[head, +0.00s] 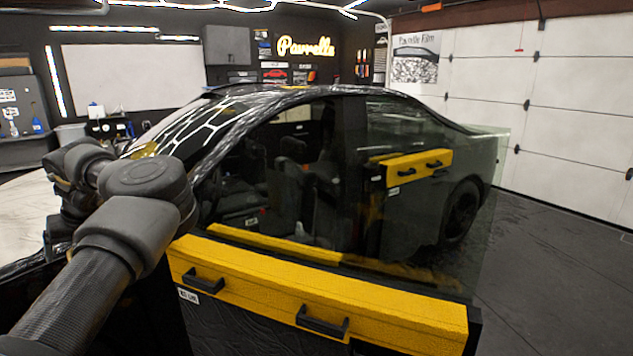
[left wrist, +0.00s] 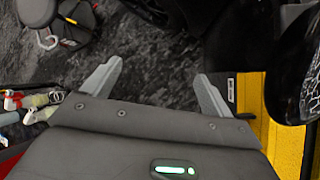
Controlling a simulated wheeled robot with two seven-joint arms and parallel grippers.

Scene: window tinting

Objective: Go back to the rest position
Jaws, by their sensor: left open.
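My left gripper (left wrist: 158,82) shows in the left wrist view with its two grey fingers spread apart and nothing between them. It is above the dark, mottled floor (left wrist: 165,50). In the head view my left arm (head: 140,195) comes in from the lower left, folded in front of the car's nose. Its fingers cannot be made out there. My right gripper is in neither view.
A yellow panel with black handles (head: 330,300) runs across the front, close to my arm. A yellow surface (left wrist: 285,145) is right of my left gripper. A stool (left wrist: 55,20) and tools (left wrist: 35,105) are at its left. Open floor lies right of the car, before a white garage door (head: 570,105).

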